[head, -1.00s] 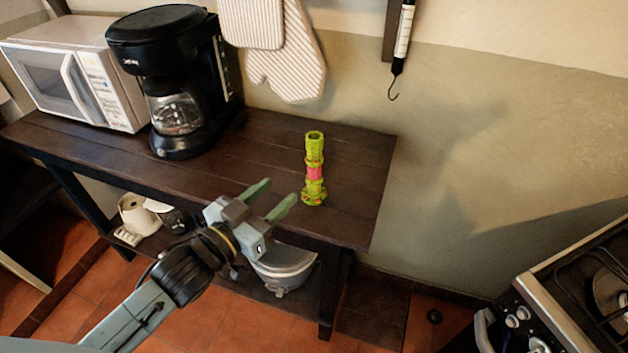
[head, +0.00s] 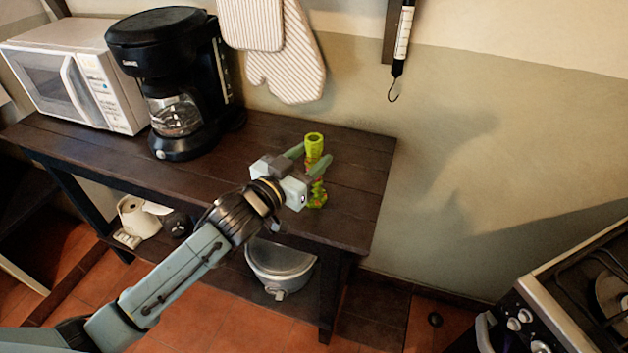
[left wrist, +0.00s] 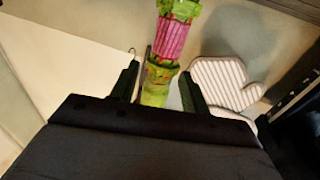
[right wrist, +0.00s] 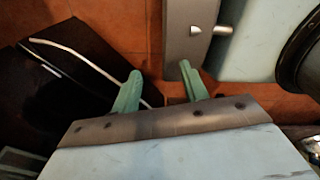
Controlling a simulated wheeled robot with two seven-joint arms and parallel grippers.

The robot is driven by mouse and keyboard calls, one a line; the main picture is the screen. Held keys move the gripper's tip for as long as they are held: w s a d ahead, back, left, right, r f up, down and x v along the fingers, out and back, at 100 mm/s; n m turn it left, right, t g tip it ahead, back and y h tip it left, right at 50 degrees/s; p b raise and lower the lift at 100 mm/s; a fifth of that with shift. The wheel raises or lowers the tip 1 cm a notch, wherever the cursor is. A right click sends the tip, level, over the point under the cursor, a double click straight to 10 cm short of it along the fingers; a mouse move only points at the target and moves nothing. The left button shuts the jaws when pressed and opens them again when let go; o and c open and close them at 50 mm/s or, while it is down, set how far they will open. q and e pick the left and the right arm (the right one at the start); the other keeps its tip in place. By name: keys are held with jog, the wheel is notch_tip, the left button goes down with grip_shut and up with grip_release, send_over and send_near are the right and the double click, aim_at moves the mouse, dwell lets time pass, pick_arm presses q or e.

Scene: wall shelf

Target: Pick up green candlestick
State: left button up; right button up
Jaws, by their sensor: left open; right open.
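The green candlestick (head: 314,147) stands upright on the dark wooden shelf table (head: 350,215), near its right end. It is yellow-green with a pink band, which shows in the left wrist view (left wrist: 174,38). My left gripper (head: 308,160) is open, with its two fingers on either side of the candlestick. In the left wrist view the candlestick is between the fingers (left wrist: 158,88); I cannot tell whether either finger touches it. The gripper hides the candlestick's middle in the head view. My right gripper (right wrist: 160,88) is open and empty, away from the table, above the tiled floor.
A black coffee maker (head: 170,75) and a white microwave (head: 75,70) stand to the left on the table. Striped oven mitts (head: 290,60) hang on the wall behind. A metal pot (head: 280,268) sits on the lower shelf. A stove (head: 570,290) is at the right.

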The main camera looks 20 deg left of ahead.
pick_arm(q)
jog(key=shift+x, duration=0.8)
grip_shut()
